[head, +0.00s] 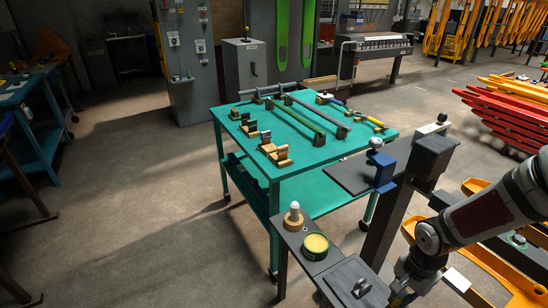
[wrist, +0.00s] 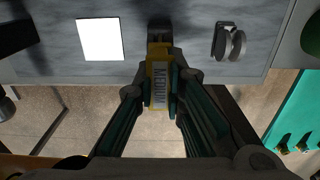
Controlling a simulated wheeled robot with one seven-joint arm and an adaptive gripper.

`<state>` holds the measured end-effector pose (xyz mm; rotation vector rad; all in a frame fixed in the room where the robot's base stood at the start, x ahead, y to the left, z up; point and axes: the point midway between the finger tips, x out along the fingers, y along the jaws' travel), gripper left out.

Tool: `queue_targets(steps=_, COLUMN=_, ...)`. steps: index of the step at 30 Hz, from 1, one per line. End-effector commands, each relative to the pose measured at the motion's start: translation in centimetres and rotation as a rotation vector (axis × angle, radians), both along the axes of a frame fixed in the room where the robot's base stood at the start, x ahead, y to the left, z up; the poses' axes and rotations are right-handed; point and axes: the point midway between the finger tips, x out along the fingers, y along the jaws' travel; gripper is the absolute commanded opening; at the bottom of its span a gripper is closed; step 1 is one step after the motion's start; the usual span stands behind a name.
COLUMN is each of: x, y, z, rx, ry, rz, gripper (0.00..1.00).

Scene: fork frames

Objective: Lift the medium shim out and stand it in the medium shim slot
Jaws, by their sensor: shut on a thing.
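The medium shim (wrist: 159,84) is a yellow block with a pale label reading MEDIUM in the wrist view. My gripper (wrist: 160,92) is shut on it, with one dark green finger along each side. The shim's far end meets or overlaps a dark fitting (wrist: 158,30) on a grey surface (wrist: 190,25); I cannot tell whether they touch. In the head view my gripper (head: 400,293) is low at the bottom edge, and the shim is not visible there. I cannot make out the medium shim slot in either view.
A white card (wrist: 100,39) and a pair of metal discs (wrist: 229,42) flank the shim on the grey surface. In the head view, a yellow-topped round tin (head: 316,245) and a dark plate (head: 355,283) lie left of my gripper. A teal cart (head: 335,150) stands beyond.

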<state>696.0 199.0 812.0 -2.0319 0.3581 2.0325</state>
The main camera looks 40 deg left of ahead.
Motion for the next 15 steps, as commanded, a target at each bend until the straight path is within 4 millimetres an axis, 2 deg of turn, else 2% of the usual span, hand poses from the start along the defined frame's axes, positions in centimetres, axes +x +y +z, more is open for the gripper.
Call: queue_targets(steps=15, x=0.0, y=0.0, z=2.4, rx=0.001, ry=-0.001, rz=0.000, gripper=0.00)
